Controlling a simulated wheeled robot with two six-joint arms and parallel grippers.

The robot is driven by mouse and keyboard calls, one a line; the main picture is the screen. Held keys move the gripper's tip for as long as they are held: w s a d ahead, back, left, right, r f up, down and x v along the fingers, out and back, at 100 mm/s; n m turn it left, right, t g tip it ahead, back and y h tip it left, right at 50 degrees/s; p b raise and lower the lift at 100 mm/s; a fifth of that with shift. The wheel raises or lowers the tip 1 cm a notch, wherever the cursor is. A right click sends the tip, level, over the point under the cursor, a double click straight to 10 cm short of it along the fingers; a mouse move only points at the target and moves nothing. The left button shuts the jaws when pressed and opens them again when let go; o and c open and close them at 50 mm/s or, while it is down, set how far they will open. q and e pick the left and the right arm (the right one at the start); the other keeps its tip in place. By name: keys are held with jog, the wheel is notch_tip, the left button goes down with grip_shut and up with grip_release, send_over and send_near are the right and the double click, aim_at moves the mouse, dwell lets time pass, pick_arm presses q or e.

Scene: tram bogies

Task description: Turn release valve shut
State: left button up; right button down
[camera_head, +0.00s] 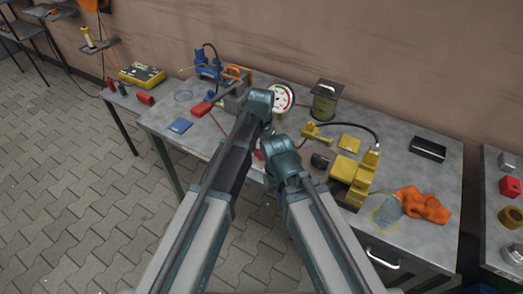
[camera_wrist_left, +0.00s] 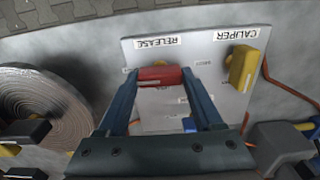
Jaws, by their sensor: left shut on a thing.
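The red release valve handle (camera_wrist_left: 158,75) lies crosswise on a pale panel (camera_wrist_left: 150,53) in the left wrist view, just below the upside-down RELEASE label (camera_wrist_left: 158,42). My left gripper (camera_wrist_left: 160,77) is shut on this handle, with one blue finger at each end. The valve body under the handle is hidden. A yellow handle (camera_wrist_left: 243,68) stands by the CALIPER label (camera_wrist_left: 238,34), clear of the fingers. In the head view my arms cover the panel, and the left fingertips are not clear to see. My right gripper cannot be made out.

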pick_arm(q)
jog(key=o, duration=1.4)
jog(key=shift+c, duration=0.2)
notch_tip(320, 180, up, 14)
jog(key=p, duration=1.3)
jog(key=shift+p, duration=0.4)
jog(key=shift+f, duration=0.15)
jog(key=s+a+n, duration=0.1)
jog(key=s+a, duration=0.2)
jog(key=s, duration=0.6)
jog(key=s+a+n+y, duration=0.1)
jog(key=s+a, duration=0.2)
jog(key=s, duration=0.7)
